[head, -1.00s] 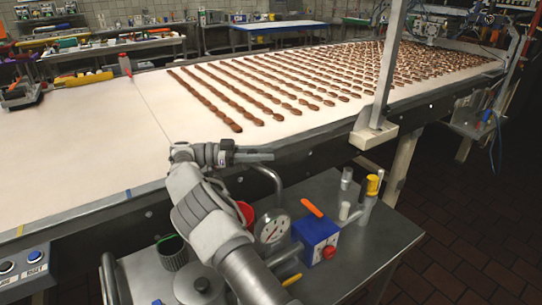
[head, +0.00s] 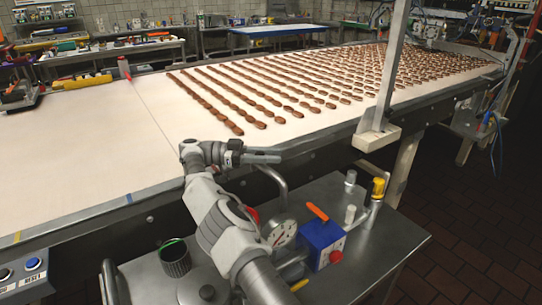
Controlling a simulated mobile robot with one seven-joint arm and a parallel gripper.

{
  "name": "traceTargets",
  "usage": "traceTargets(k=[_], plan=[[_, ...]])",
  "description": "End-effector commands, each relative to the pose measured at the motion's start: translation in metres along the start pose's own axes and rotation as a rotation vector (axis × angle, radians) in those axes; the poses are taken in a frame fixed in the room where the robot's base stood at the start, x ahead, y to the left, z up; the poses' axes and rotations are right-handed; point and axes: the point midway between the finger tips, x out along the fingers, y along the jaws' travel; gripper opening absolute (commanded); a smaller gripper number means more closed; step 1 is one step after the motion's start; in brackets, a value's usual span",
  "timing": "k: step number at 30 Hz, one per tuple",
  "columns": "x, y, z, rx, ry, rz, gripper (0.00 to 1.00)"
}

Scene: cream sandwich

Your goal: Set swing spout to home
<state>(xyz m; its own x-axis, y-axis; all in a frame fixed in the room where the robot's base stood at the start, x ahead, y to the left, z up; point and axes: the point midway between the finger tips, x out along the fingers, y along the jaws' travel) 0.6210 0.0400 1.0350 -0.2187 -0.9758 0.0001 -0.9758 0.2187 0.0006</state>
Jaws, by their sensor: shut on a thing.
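The swing spout (head: 279,182) shows in the head view as a curved grey metal pipe. It rises from the machine on the metal cart and bends up toward the front edge of the conveyor. My gripper (head: 262,157) is at its upper end, with the fingers level, pointing right, over the conveyor's near edge. The fingers look closed together, and the spout's end is at them; the exact contact is too small to see. My arm hides the lower part of the spout and some of the machine behind it. No home mark can be made out.
Rows of brown biscuits lie on the white conveyor (head: 95,150). An upright post (head: 385,80) stands at right.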

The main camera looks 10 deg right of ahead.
Motion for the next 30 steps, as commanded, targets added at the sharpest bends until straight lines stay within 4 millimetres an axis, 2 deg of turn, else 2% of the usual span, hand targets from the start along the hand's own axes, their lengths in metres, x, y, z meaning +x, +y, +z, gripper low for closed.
traceTargets(k=[3, 4, 8, 9, 19, 23, 26, 30], plan=[[0.001, 0.000, 0.000, 0.000, 0.002, 0.003, 0.00], [0.001, 0.000, 0.000, 0.000, 0.002, 0.003, 0.38], [0.001, 0.000, 0.000, 0.000, 0.001, 0.003, 0.62], [0.001, 0.000, 0.000, 0.000, 0.001, 0.002, 0.65], [0.000, 0.000, -0.004, 0.001, 0.000, 0.001, 0.65], [0.001, 0.000, -0.021, 0.002, 0.000, 0.001, 0.65], [0.001, 0.000, -0.045, 0.004, 0.001, 0.001, 0.65], [0.008, 0.002, -0.047, 0.003, -0.001, 0.007, 0.65]])
